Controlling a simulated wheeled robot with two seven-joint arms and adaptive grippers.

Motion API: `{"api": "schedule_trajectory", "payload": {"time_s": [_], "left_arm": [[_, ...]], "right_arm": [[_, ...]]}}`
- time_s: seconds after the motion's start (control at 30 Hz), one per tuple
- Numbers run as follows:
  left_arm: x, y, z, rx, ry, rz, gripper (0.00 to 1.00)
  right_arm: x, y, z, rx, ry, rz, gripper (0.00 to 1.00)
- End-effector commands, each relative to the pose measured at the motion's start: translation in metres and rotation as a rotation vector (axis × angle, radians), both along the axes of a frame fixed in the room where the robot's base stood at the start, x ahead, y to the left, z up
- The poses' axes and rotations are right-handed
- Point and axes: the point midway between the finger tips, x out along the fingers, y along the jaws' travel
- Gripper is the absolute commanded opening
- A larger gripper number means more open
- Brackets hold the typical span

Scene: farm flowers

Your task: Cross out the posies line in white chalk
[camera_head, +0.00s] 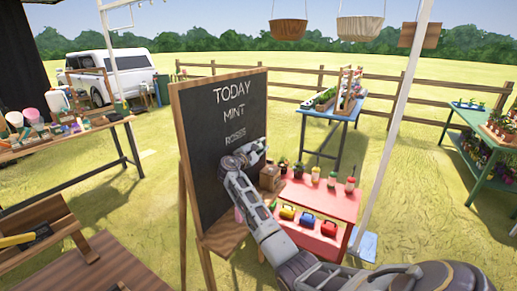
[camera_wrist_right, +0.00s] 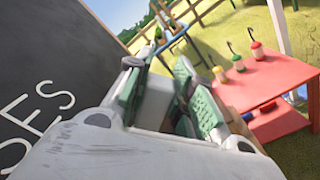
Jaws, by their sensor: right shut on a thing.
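The chalkboard (camera_head: 212,172) stands upright in a wooden frame. White lettering on it reads TODAY, MINT and ROSES from the top down. My right gripper (camera_head: 254,152) is in front of the board, just below the ROSES line (camera_head: 235,134), and hides the area behind it. The posies line cannot be made out there. In the wrist view, the right gripper (camera_wrist_right: 162,100) is shut on a pale piece, seemingly the white chalk (camera_wrist_right: 155,98), between green pads. White letters ending in ES (camera_wrist_right: 40,108) show left of it. I cannot tell whether the chalk touches the board.
A red table (camera_head: 318,197) with small pots and colored boxes stands right of the board; it also shows in the wrist view (camera_wrist_right: 275,85). A wooden bench (camera_head: 100,268) is at the front left. A pale post (camera_head: 400,105) rises at the right. Grass lies between the tables.

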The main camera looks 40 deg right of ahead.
Motion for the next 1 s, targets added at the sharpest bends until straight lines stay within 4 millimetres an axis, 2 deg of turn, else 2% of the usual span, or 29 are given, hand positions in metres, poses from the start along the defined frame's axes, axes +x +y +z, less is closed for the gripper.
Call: {"api": "schedule_trajectory", "payload": {"time_s": [1.0], "left_arm": [[0.0000, 0.0000, 0.0062, 0.000, 0.000, 0.000, 0.35]], "right_arm": [[0.0001, -0.0043, 0.0000, 0.000, 0.000, 0.001, 0.00]]}}
